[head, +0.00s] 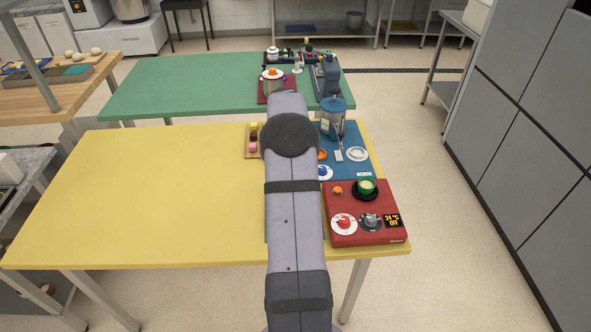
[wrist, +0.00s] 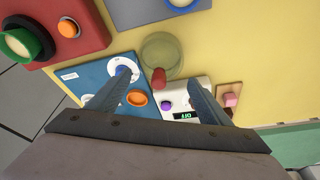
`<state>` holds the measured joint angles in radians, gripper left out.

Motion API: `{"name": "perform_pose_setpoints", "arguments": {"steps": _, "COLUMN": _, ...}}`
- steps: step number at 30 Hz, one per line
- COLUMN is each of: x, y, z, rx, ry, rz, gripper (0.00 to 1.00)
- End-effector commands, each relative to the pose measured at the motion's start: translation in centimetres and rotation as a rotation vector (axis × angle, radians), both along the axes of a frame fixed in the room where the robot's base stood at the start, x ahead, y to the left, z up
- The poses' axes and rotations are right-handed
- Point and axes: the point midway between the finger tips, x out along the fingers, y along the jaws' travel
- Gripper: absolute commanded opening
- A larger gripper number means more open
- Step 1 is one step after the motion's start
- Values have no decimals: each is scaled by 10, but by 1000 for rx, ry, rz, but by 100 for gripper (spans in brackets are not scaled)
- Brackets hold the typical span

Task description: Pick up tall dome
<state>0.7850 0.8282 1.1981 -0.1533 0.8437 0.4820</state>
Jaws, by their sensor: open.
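In the wrist view a tall translucent, greenish dome (wrist: 162,48) with a red knob (wrist: 158,78) stands on the yellow table; I take it for the tall dome. My gripper (wrist: 161,80) is open and empty. Its two fingers show on either side of the knob, with clear gaps. How far the fingertips are above the knob I cannot tell. In the head view my arm hides the dome and my gripper.
The yellow table (head: 150,190) is clear on the left. A blue mat (wrist: 91,78) with a blue-knobbed white disc and orange ring lies beside the dome. Close by are a white device (wrist: 182,82), a macaron tray (wrist: 222,107) and a red station (head: 353,207).

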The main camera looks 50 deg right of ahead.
Motion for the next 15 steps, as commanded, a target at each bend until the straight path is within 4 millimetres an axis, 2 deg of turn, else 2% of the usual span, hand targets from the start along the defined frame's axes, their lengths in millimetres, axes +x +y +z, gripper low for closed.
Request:
{"name": "perform_pose_setpoints", "arguments": {"steps": 8, "x": 0, "y": -3, "z": -8, "rx": 2, "ry": 2, "rz": 0, "gripper": 73}}
{"name": "perform_pose_setpoints", "arguments": {"steps": 15, "x": 2, "y": -12, "z": -34, "rx": 2, "ry": 2, "rz": 1, "gripper": 73}}
